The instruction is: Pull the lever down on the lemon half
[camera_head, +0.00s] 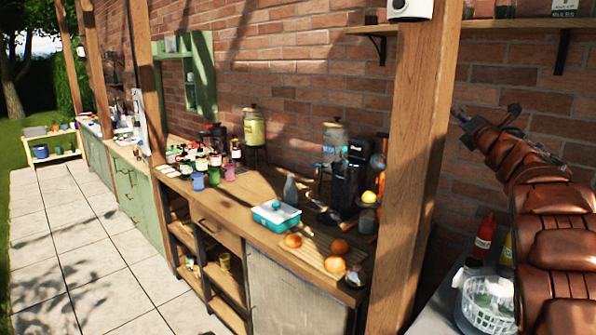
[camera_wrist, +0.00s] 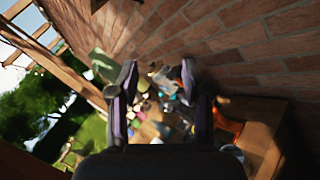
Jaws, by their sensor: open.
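A yellow lemon half (camera_head: 369,197) sits low beside a tall black appliance (camera_head: 348,178) on the wooden counter, just left of the thick wooden post. A dark upright piece with an orange part (camera_head: 378,160) stands above the lemon; I cannot tell for sure that it is the lever. My gripper (camera_wrist: 160,78) is open and empty, with its two fingers wide apart in the wrist view. In the head view my arm comes in at the right, and its end is up by the brick wall, right of the post and well apart from the lemon. The wrist view is blurred around the counter things.
The wooden post (camera_head: 415,165) stands between my arm and the lemon. A teal box (camera_head: 276,217), oranges on a cutting board (camera_head: 333,262), a grey bottle (camera_head: 290,190) and several jars crowd the counter. A white basket (camera_head: 487,305) and a red bottle (camera_head: 484,238) are below my arm.

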